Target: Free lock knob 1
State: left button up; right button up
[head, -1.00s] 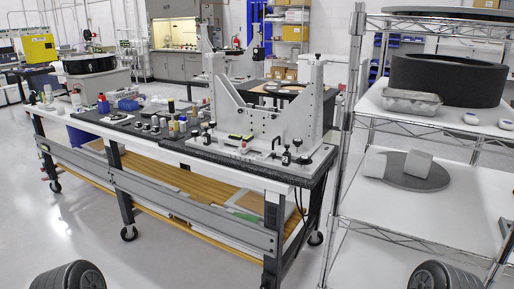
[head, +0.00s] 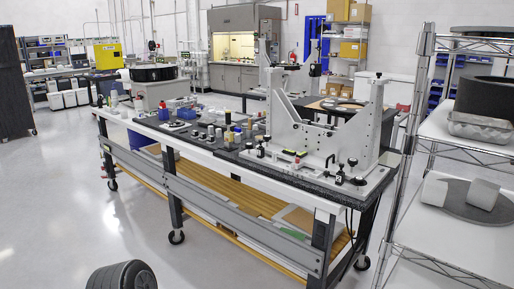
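The mirror fixture (head: 330,133), a light grey frame with two uprights and a slanted brace, stands on the right end of the long workbench. Small black knobs stand along its base: a front knob (head: 339,177) with a small white mark, another knob (head: 352,163) just behind it, and one knob (head: 261,151) at the left end. I cannot tell which is lock knob 1; the marks are too small to read. Neither of my grippers is in view, and nothing touches the fixture.
The workbench (head: 250,178) on castors carries several small bottles and tools left of the fixture. A wire shelf rack (head: 455,225) stands close on its right, holding a dark ring. Open grey floor (head: 60,210) lies in front and left. A dark ribbed rounded part, likely mine, shows at the bottom.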

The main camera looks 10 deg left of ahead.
aim_at(248, 146)
jog(key=i+j+z, duration=0.15)
jog(key=i+j, duration=0.15)
jog(key=i+j+z, duration=0.2)
jog(key=i+j, duration=0.15)
jog(key=i+j+z, duration=0.15)
jog(key=j, duration=0.25)
jog(key=i+j+z, duration=0.15)
jog(key=i+j, duration=0.25)
jog(key=i+j+z, duration=0.2)
jog(key=j, duration=0.35)
